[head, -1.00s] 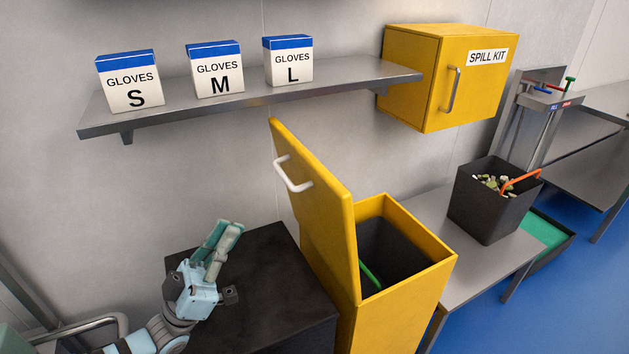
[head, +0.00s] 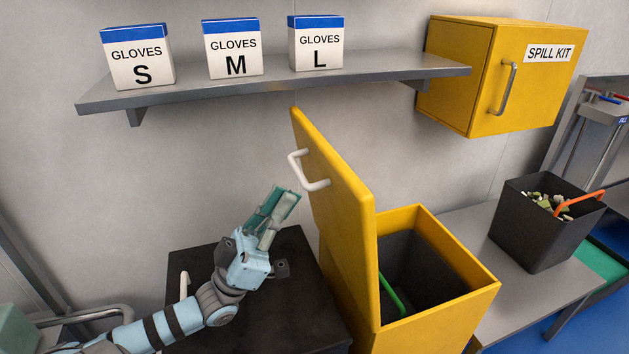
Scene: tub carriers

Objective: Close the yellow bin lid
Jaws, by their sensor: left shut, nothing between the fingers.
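The yellow bin (head: 455,308) stands right of the black cabinet. Its yellow lid (head: 345,215) is open and stands nearly upright along the bin's left side, with a white handle (head: 306,171) on its left face. Inside the dark opening a bit of something green (head: 392,292) shows. My left gripper (head: 281,205) is shut and empty, pointing up above the black cabinet. It is left of the lid and a little below the handle, apart from both in the picture. My right gripper is not in view.
A black cabinet (head: 300,300) lies below my left arm. A grey shelf (head: 270,86) with glove boxes (head: 235,50) hangs above. A yellow spill kit cabinet (head: 485,85) is on the wall at upper right. A dark tub (head: 540,222) with an orange handle stands on the grey bench (head: 480,222).

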